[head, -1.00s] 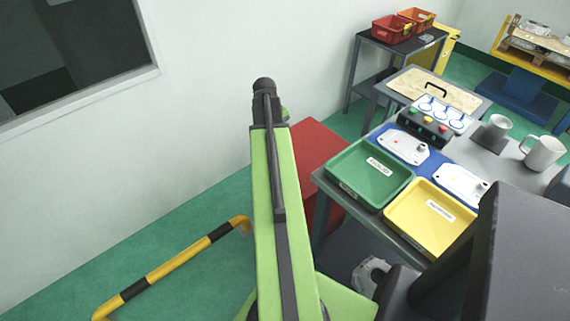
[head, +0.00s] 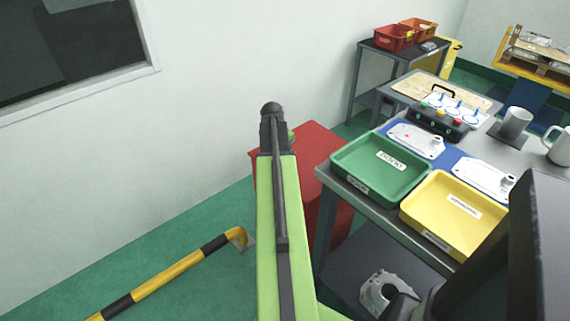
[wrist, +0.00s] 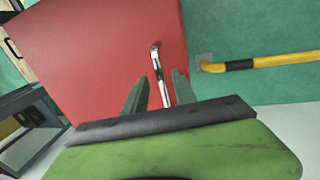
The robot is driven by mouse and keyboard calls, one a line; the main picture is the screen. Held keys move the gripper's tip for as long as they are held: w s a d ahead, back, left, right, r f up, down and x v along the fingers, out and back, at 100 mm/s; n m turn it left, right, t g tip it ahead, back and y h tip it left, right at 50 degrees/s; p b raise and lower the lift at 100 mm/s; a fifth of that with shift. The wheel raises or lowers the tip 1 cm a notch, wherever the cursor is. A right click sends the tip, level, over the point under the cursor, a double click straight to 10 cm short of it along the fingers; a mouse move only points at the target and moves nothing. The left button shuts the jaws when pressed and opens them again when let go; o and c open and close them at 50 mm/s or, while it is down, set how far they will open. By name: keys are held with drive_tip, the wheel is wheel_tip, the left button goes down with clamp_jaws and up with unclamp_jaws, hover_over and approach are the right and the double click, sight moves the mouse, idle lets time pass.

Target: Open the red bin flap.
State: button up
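The red bin (head: 325,150) stands on the floor between the wall and the workbench, partly hidden behind my arm in the head view. In the wrist view the red bin (wrist: 100,50) shows a red face with a slim pale metal handle (wrist: 157,68) near its right edge. My gripper (wrist: 160,92) is open, its two fingers apart on either side of the handle's lower end in that picture. I cannot tell whether the fingers touch the handle or how far off it is. The flap looks closed. In the head view my arm hides the fingers.
A yellow-black floor rail (head: 170,275) lies left of the bin. The workbench (head: 385,225) right of it carries a green tray (head: 375,182), a yellow tray (head: 447,228) and white fixtures. A metal casting (head: 380,292) sits on its lower shelf.

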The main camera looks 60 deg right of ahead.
clamp_jaws()
drive_tip(key=shift+d, duration=0.1)
idle(1.1)
